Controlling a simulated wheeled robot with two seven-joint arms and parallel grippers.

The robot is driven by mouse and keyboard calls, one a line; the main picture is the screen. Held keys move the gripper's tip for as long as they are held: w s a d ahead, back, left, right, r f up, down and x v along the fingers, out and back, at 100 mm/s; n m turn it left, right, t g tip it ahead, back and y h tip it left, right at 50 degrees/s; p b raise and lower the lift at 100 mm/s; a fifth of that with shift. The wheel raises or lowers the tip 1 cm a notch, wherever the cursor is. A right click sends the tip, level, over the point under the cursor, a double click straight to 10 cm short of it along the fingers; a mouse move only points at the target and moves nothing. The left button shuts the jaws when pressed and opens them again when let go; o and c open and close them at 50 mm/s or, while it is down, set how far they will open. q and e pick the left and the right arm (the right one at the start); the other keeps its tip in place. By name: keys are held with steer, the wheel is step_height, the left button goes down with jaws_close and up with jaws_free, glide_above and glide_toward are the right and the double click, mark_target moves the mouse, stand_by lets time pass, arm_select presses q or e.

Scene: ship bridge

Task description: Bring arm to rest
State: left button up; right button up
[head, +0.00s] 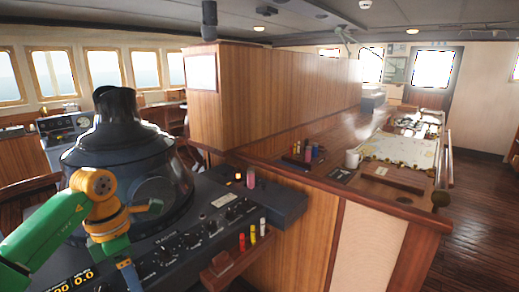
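My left arm (48,238) comes in from the lower left, a green link leading to a yellow-orange joint (97,185). Past the joint are orange and green parts and a blue piece (128,273) low over the console. I cannot make out the fingertips of my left gripper, or whether it holds anything. My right arm and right gripper are not in view.
A dark console (205,235) with knobs and a large black domed instrument (125,150) lies close beside my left arm. Coloured pens (252,236) stand at its right edge. A wooden chart table (330,185) holds a white mug (352,158). The floor (475,215) at right is clear.

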arm_select(q)
steer(key=w+d+f+n+h, duration=0.2)
steer(key=d+f+h, duration=0.25)
steer(key=d, duration=0.35)
steer(key=w+d+f+n+h, duration=0.2)
steer(key=d+f+h, duration=0.25)
steer(key=d, duration=0.45)
steer(key=w+f+n+t+h, duration=0.2)
steer(key=w+f+n+t, duration=0.2)
steer(key=f+n+t, duration=1.05)
steer(key=s+a+f+n+g+y, duration=0.3)
steer(key=s+a+f+n+y, duration=0.15)
steer(key=s+f+n, duration=0.35)
steer(key=s+a+f+n+g+y, duration=0.2)
steer(key=s+a+f+n+y, duration=0.25)
steer(key=f+n, duration=0.5)
steer(key=s+f+n+g+y, duration=0.1)
steer(key=s+f+n+g, duration=0.1)
steer(key=s, duration=0.7)
steer(key=s+a+f+n+g+y, duration=0.1)
steer(key=s+f+n+g, duration=0.2)
steer(key=s, duration=0.7)
steer(key=s+a+f+n+g+y, duration=0.1)
steer(key=s+f+n+g, duration=0.1)
steer(key=s, duration=0.7)
steer(key=shift+s+f+n+g, duration=0.3)
steer(key=shift+f+g, duration=0.35)
steer(key=shift+f, duration=0.25)
